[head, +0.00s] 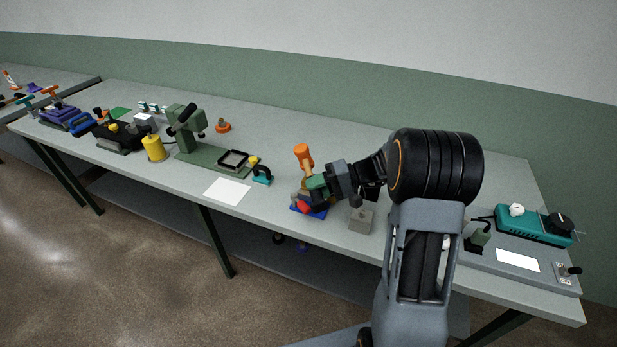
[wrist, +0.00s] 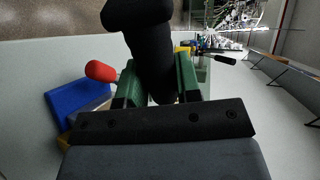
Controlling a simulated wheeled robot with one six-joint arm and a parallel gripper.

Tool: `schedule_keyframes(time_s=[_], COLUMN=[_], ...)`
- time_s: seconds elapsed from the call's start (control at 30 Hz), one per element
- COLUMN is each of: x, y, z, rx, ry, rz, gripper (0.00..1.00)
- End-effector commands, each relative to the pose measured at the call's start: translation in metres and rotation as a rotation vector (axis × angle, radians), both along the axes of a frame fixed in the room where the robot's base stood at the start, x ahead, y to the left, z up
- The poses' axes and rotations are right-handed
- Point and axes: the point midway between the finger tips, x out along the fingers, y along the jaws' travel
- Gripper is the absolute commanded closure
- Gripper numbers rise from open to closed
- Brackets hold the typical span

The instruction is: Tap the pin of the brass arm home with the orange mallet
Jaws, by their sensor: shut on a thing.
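My gripper (head: 317,187) is shut on the orange mallet (head: 304,153), whose orange head stands above the green fingers in the head view. In the wrist view, a dark, thick shaft (wrist: 150,55) lies between the green fingers of my gripper (wrist: 153,85). Below and beside it is a blue base (head: 318,214) with a red knob (head: 303,206). The blue base (wrist: 72,108) and red knob (wrist: 102,71) show left of the fingers in the wrist view. Tan and yellow parts by the blue base are mostly hidden; I cannot make out the brass arm or its pin clearly.
A grey block (head: 361,219) stands right of the blue base. A green machine (head: 205,155) with a black handle and a white sheet (head: 228,191) lie to the left. A teal device (head: 532,226) is at the right. The bench behind the mallet is mostly clear.

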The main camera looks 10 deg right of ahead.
Motion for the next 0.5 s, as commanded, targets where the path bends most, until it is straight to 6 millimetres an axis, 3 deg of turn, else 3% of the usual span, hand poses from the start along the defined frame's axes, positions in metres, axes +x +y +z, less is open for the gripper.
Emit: schedule_keyframes(time_s=[0.3,0.5], x=[0.0,0.0], y=[0.0,0.0], z=[-0.037,-0.025], rx=[0.001,0.0], ry=[-0.001,-0.002], rz=[0.0,0.0], gripper=[1.0,1.0])
